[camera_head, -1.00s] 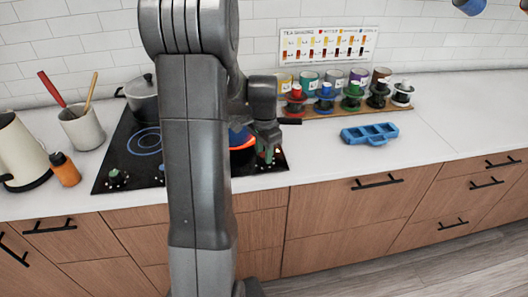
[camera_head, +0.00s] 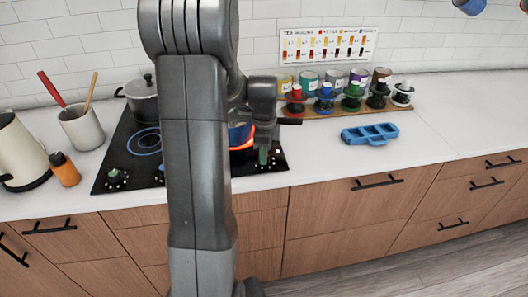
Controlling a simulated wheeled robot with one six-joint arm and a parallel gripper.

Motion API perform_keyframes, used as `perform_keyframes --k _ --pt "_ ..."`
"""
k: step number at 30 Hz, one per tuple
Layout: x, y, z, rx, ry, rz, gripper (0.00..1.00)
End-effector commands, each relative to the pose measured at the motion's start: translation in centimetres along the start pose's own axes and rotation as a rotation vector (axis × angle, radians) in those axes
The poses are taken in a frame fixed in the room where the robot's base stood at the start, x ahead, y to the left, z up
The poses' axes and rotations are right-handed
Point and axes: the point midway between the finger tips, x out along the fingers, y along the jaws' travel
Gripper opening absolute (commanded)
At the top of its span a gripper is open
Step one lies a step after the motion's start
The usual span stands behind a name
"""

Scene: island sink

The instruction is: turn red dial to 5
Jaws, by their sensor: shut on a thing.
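My gripper (camera_head: 263,156) points down at the front right corner of the black cooktop (camera_head: 178,172). It is shut on a small dial there, which the fingers mostly hide; its colour and setting cannot be read. Dark knobs (camera_head: 116,178) sit at the cooktop's front left corner. A blue pot (camera_head: 240,134) stands beside the gripper over an orange-red ring, partly behind my arm.
A wooden rack of jars and coloured tops, one red (camera_head: 296,92), stands at the back wall under a chart (camera_head: 327,45). A blue tray (camera_head: 369,134) lies right. A grey pot (camera_head: 142,97), utensil crock (camera_head: 82,127), orange bottle (camera_head: 64,169) and kettle (camera_head: 18,152) are left.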

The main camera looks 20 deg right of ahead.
Motion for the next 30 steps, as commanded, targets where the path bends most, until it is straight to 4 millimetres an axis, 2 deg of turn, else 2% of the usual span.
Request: perform_keyframes --k 18,19,22,30 --pt "-0.16 -0.13 -0.02 0.045 0.001 -0.005 0.08" --pt "-0.16 -0.13 -0.02 0.045 0.001 -0.005 0.33" --pt "-0.14 -0.11 -0.01 0.045 0.001 -0.004 0.53" --pt "-0.09 -0.05 -0.01 0.045 0.000 -0.002 0.53"
